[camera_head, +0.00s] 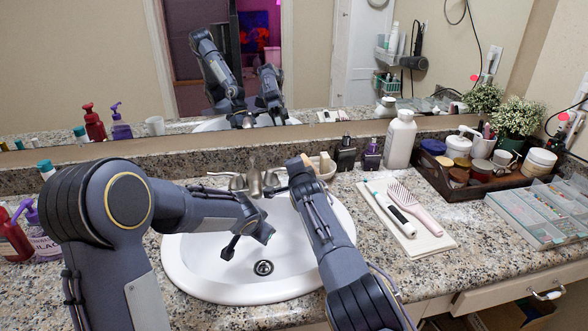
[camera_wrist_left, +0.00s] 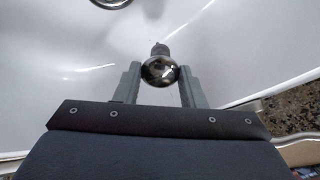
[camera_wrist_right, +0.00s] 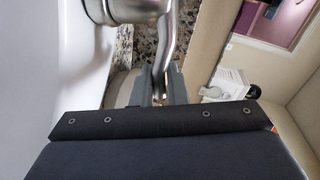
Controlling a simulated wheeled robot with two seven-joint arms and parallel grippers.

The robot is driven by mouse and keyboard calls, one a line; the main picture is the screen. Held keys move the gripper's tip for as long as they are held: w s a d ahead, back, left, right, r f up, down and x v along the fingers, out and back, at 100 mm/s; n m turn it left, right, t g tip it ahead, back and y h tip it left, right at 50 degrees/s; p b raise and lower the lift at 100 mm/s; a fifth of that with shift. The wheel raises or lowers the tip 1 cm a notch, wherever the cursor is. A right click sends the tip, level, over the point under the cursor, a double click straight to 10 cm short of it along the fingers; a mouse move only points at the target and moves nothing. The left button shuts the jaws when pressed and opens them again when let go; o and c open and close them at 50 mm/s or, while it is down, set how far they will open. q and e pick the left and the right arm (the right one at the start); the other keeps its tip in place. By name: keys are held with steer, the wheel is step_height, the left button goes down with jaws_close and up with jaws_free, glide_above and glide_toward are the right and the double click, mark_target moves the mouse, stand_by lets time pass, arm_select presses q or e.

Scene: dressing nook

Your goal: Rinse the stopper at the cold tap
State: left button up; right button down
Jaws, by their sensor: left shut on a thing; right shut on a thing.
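The stopper (camera_wrist_left: 160,72), a small round shiny metal piece with a stem, is held between the fingers of my left gripper (camera_wrist_left: 159,76) over the white basin (camera_head: 205,262). In the head view my left gripper (camera_head: 247,245) is low over the basin, near the drain (camera_head: 263,267); the stopper cannot be made out there. The metal tap (camera_head: 254,178) stands at the basin's back. My right gripper (camera_wrist_right: 160,85) is shut on the tap's right-hand lever (camera_wrist_right: 169,45). In the head view my right arm hides most of that lever. I cannot make out running water.
Right of the basin, a cloth (camera_head: 430,240) holds a brush (camera_head: 415,207) and toothbrush. A dark tray (camera_head: 440,188) of jars and a divided case (camera_head: 535,215) stand further right. A white bottle (camera_head: 400,140) and soap (camera_head: 327,165) are behind. Purple and red bottles stand at left.

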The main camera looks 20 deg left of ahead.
steer(key=shift+f, duration=0.35)
steer(key=c, duration=1.5)
jaws_free()
steer(key=shift+r, duration=0.2)
steer(key=shift+s+r, duration=0.1)
steer(key=shift+s+d+r, duration=0.1)
steer(key=shift+s+d, duration=0.05)
steer(key=v, duration=1.1)
steer(key=shift+s, duration=0.15)
steer(key=shift+d, duration=0.1)
